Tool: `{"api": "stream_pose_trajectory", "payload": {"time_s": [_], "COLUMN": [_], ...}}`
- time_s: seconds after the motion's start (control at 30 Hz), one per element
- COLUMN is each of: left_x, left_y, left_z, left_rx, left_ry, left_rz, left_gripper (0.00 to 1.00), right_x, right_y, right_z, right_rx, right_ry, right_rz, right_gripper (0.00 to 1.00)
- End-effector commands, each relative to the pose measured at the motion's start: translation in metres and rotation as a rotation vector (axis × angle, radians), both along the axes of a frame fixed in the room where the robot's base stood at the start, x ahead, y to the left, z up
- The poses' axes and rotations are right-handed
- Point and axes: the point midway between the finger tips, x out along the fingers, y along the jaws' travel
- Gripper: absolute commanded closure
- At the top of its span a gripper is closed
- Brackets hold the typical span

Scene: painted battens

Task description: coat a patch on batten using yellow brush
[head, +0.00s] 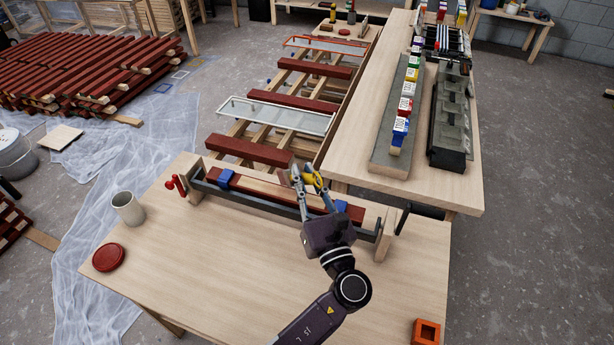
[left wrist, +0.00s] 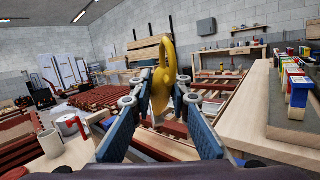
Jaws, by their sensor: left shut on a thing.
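A dark red batten (head: 245,182) lies in a dark clamping fixture (head: 262,200) on the front table, with blue clamps (head: 226,176) near its ends. A pale, bare-looking stretch shows along its middle. My left gripper (head: 308,182) is over the batten, right of its middle, shut on the yellow brush (head: 318,181). In the left wrist view the brush's yellow handle (left wrist: 163,75) stands up between the two fingers. The brush head is small and partly hidden in the head view; I cannot tell whether it touches the batten. My right gripper is out of view.
A beige cup (head: 127,208) and a red round lid (head: 109,257) stand at the table's left. An orange block (head: 426,331) is at the front right. A row of coloured labelled blocks (head: 407,90) stands on the right-hand bench. The table's front middle is clear.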

Motion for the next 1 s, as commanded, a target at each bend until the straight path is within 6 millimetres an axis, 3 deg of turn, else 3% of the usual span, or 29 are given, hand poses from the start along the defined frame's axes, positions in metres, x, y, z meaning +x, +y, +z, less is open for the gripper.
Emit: {"api": "stream_pose_trajectory", "payload": {"time_s": [0.03, 1.0], "left_x": [0.003, 0.023], "left_y": [-0.026, 0.030], "left_z": [0.032, 0.029], "left_rx": [-0.089, -0.083], "left_ry": [-0.020, -0.018], "left_rz": [-0.009, -0.011], "left_gripper": [1.00, 1.00], "right_x": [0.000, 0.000], "right_y": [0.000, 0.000], "right_z": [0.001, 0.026], "right_rx": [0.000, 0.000], "right_ry": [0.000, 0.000], "right_rz": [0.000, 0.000], "right_gripper": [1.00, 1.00]}}
